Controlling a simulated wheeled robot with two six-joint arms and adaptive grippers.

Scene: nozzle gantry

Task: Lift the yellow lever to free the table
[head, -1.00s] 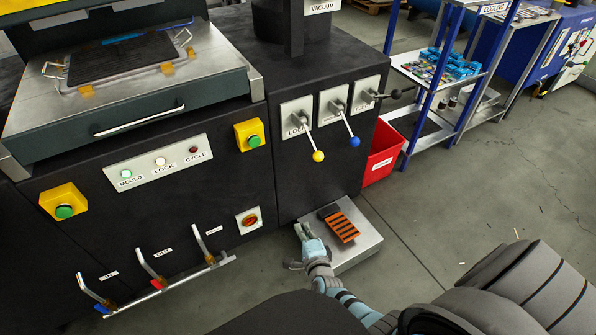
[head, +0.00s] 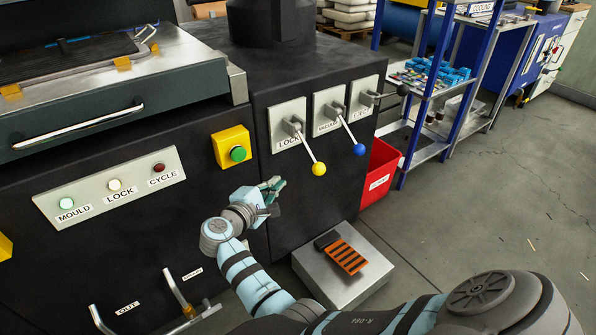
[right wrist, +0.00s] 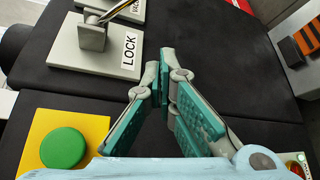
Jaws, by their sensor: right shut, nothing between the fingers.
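The yellow lever is a metal rod with a yellow ball knob (head: 319,169), on the plate marked LOCK (head: 288,125) on the dark machine front. Its rod slants down to the right. My right gripper (head: 276,186) is below and left of the knob, apart from it. In the right wrist view its teal fingers (right wrist: 160,88) meet at the tips and hold nothing. The LOCK plate (right wrist: 95,45) is at the upper left there; the yellow knob is out of that view. My left gripper is not in view.
A blue-knobbed lever (head: 359,149) hangs right of the yellow one, with a black-knobbed lever (head: 403,90) beyond. A green button on a yellow box (head: 237,154) sits left of LOCK. A pedal (head: 342,255) lies below. A red bin (head: 383,172) stands at the right.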

